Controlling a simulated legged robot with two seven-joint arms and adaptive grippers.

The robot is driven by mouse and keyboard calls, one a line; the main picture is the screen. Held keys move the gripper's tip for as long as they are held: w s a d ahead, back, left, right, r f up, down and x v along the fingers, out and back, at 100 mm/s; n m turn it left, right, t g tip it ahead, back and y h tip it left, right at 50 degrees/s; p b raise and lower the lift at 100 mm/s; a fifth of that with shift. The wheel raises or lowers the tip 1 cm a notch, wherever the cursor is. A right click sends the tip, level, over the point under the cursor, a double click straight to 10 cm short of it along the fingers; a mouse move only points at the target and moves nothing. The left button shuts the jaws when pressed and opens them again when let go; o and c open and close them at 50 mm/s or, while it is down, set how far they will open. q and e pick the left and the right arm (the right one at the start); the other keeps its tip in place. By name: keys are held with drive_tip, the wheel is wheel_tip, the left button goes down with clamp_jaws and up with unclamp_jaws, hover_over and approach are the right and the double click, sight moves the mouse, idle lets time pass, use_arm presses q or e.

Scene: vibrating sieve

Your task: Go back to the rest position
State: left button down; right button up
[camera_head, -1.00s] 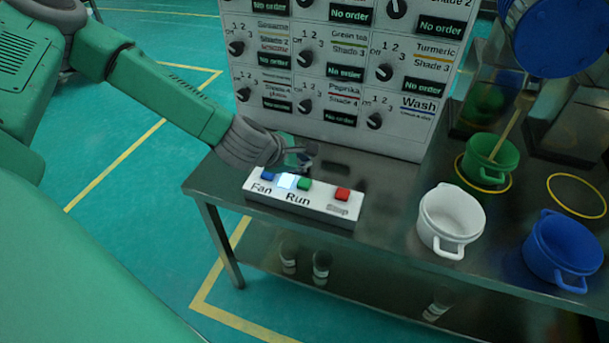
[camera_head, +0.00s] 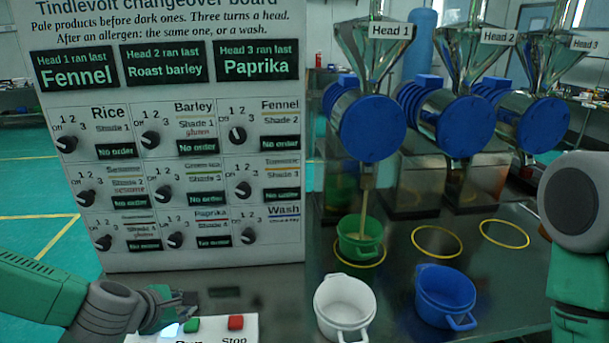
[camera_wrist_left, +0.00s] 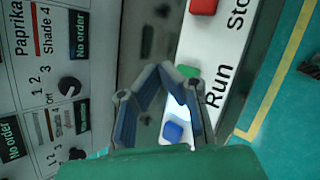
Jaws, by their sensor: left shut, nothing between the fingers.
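My left gripper (camera_head: 160,308) is at the lower left of the head view, close to the left end of the white button panel (camera_head: 246,336). In the left wrist view its fingertips (camera_wrist_left: 165,75) meet, with nothing between them, over or beside the panel's Run end.
A changeover board (camera_head: 185,265) with several dials stands behind the panel. A white pot (camera_head: 345,303) and a blue pot (camera_head: 445,295) stand at the front. A green pot (camera_head: 360,237) is under Head 1, with a thin tan stream (camera_head: 364,210) above it. Two yellow rings are empty.

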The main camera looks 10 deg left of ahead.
use_arm(q)
drive_tip(key=s+d+f+m+g+b, duration=0.2)
drive_tip(key=s+d+f+m, duration=0.2)
drive_tip(key=s+f+m, duration=0.3)
drive_tip(key=s+d+f+m+g+b, duration=0.1)
drive_tip(key=s+d+f+m+g, duration=0.1)
drive_tip(key=s+d+f+m, duration=0.45)
drive_tip(key=s+a+f+m+g+y+b, duration=0.1)
drive_tip(key=s+a+f+m+g, duration=0.1)
drive_tip(key=s+a+m, duration=0.2)
drive_tip(key=s+a+f+m+g+y+b, duration=0.1)
drive_tip(key=s+a+f+m+g, duration=0.1)
drive_tip(key=s+m, duration=0.5)
drive_tip(key=s+a+f, duration=0.1)
drive_tip(key=s+a, duration=0.1)
drive_tip(key=s, duration=0.2)
drive_tip(key=shift+s+a+b, duration=0.2)
drive_tip(key=shift+b, duration=0.15)
